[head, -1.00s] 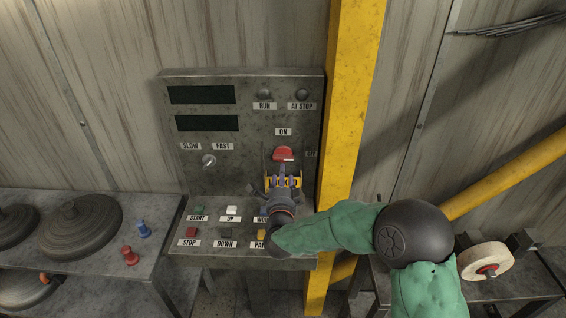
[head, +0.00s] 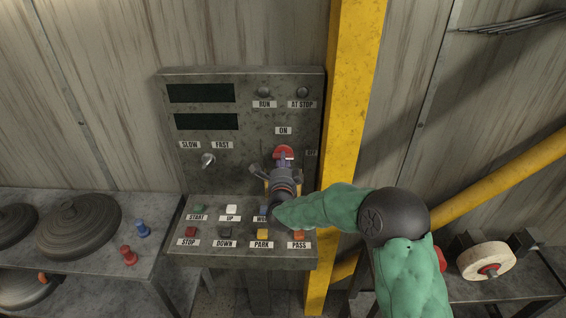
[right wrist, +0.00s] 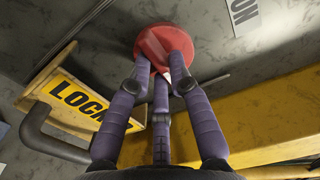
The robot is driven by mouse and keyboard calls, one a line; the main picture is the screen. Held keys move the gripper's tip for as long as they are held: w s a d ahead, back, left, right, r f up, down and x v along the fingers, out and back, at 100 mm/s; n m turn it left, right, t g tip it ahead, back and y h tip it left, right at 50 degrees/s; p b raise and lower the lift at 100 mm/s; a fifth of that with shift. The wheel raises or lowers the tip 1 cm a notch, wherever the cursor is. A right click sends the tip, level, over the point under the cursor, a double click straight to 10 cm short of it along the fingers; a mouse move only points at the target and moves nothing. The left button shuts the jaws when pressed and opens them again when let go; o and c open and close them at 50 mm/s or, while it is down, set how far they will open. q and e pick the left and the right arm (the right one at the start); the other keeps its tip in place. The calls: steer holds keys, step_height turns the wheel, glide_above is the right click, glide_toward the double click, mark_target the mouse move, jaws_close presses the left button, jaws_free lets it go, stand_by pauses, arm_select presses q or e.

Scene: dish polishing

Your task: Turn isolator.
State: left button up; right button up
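The isolator (head: 283,151) is a red round knob on the upright face of the grey control panel (head: 240,85), below the ON label (head: 283,131) and left of the OFF label (head: 311,153). My right gripper (head: 283,160) is right in front of it. In the right wrist view, the purple fingers of my right gripper (right wrist: 162,72) converge on the red knob (right wrist: 163,38), with their tips against it and closed in around its grip. The tips partly hide the grip and its white mark. My left gripper is not in view.
A yellow LOCK plate (right wrist: 75,100) with a grey bar is close left of the fingers. Push buttons including START (head: 199,209) line the sloped panel below. A yellow post (head: 350,120) stands close right. A shelf with dark discs (head: 78,228) is left.

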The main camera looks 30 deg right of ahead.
jaws_close()
steer(key=shift+n+b, duration=0.35)
steer(key=shift+n, duration=0.55)
steer(key=n, duration=0.2)
steer(key=shift+n, duration=0.3)
steer(key=n, duration=0.4)
steer(key=shift+s+d+n, duration=0.1)
steer(key=shift+n, duration=0.2)
steer(key=n+p, duration=0.1)
steer(key=n, duration=0.3)
steer(key=shift+r+n, duration=0.1)
steer(key=shift+n, duration=0.2)
steer(key=shift+n+p, duration=0.65)
steer(key=shift+n, duration=1.45)
steer(key=o, duration=0.9)
jaws_free()
steer(key=shift+r, duration=0.1)
